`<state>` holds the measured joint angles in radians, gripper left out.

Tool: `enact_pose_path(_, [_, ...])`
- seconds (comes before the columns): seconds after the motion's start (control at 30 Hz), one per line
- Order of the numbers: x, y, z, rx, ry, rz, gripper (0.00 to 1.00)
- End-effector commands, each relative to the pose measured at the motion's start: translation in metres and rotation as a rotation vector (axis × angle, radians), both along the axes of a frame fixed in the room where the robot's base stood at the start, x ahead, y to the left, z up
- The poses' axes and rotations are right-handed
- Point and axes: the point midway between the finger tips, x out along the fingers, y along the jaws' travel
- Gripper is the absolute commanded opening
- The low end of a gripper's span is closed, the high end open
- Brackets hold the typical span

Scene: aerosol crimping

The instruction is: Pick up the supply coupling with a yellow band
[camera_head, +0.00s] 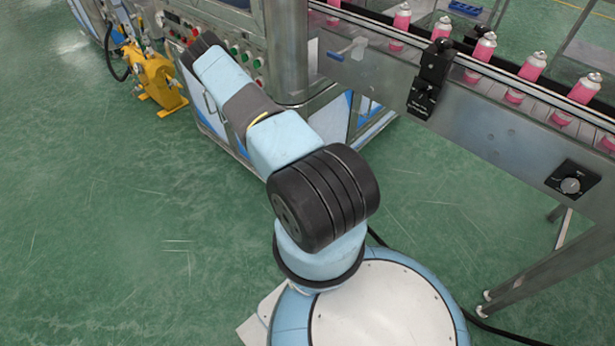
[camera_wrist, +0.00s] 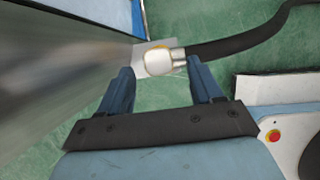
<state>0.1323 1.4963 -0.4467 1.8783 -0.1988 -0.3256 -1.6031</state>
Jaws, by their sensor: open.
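The supply coupling (camera_wrist: 160,61) shows in the wrist view as a pale, metallic end piece with a yellow band around its edge, joined to a black hose. It lies just beyond the fingertips of my gripper (camera_wrist: 161,74), roughly in line with the gap between them. My gripper is open, with two blue fingers apart and nothing held between them. In the head view the coupling and my gripper are hidden behind my arm.
The black hose (camera_wrist: 235,45) runs off to the upper right. A grey metal surface (camera_wrist: 65,70) stands close on the left in the wrist view. In the head view, a conveyor (camera_head: 480,105) with several pink cans is at right and a yellow machine (camera_head: 155,78) at upper left.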

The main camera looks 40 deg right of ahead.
Motion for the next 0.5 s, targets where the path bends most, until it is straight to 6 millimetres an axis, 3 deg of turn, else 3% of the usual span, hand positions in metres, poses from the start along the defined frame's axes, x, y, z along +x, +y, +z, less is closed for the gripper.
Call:
enact_pose_path(0.23, [0.002, -0.015, -0.030, 0.000, 0.002, -0.001, 0.65])
enact_pose_path(0.5, [0.002, -0.018, -0.037, 0.000, 0.002, 0.000, 0.65])
